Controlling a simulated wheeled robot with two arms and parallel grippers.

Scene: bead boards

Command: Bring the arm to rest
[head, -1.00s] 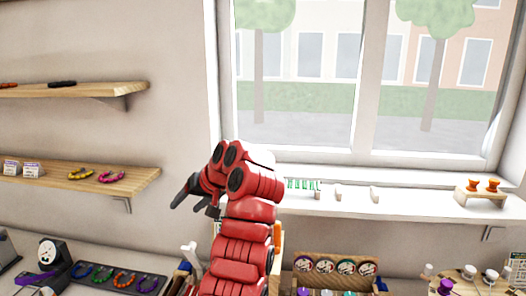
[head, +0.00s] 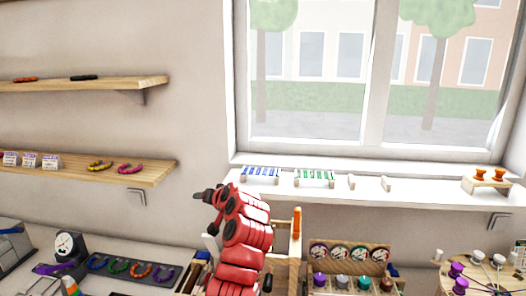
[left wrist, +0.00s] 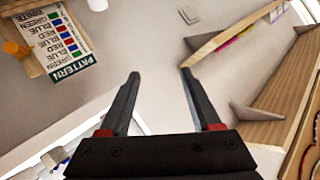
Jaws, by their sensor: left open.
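My left arm (head: 240,240) is red and rises from the bottom middle of the head view. Its left gripper (head: 203,196) points left, in front of the wall and below the window sill. In the left wrist view the left gripper (left wrist: 160,75) shows two dark fingers spread wide apart, with nothing between them. It is open and touches nothing that I can see. My right gripper is not in view.
Wooden shelves (head: 80,172) hang on the left wall. The white window sill (head: 330,190) holds small racks. A pattern card (left wrist: 62,45) shows in the left wrist view.

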